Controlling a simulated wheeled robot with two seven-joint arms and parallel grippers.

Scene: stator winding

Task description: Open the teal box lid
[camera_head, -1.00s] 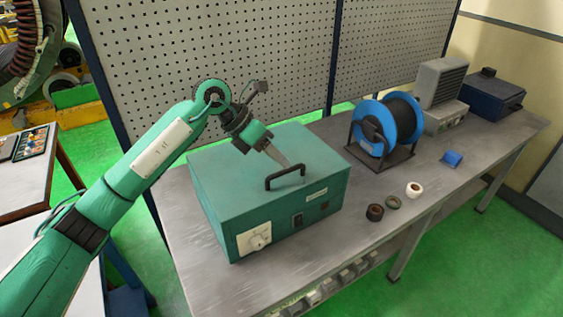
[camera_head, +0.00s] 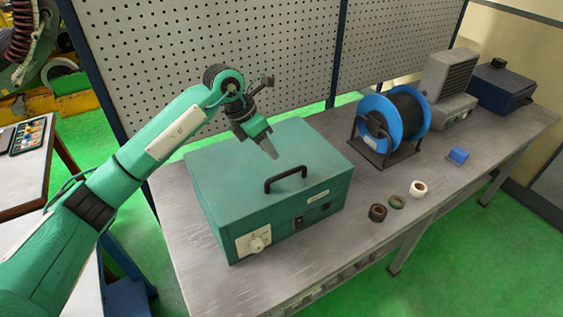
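The teal box (camera_head: 283,222) stands on the metal workbench with its lid (camera_head: 228,172) shut. A black handle (camera_head: 286,178) sits on the lid near its front edge. My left gripper (camera_head: 274,155) is above the lid, behind the handle and apart from it, pointing down. Its fingers look close together, but I cannot tell whether they are open or shut. Nothing shows in its grip. My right gripper is not in view.
On the workbench (camera_head: 190,245), right of the box, are a blue wire spool (camera_head: 416,118) on a stand, several small rolls (camera_head: 418,188) and a blue block (camera_head: 458,156). A perforated panel (camera_head: 200,50) stands behind. A dark blue box (camera_head: 500,88) is at the far right.

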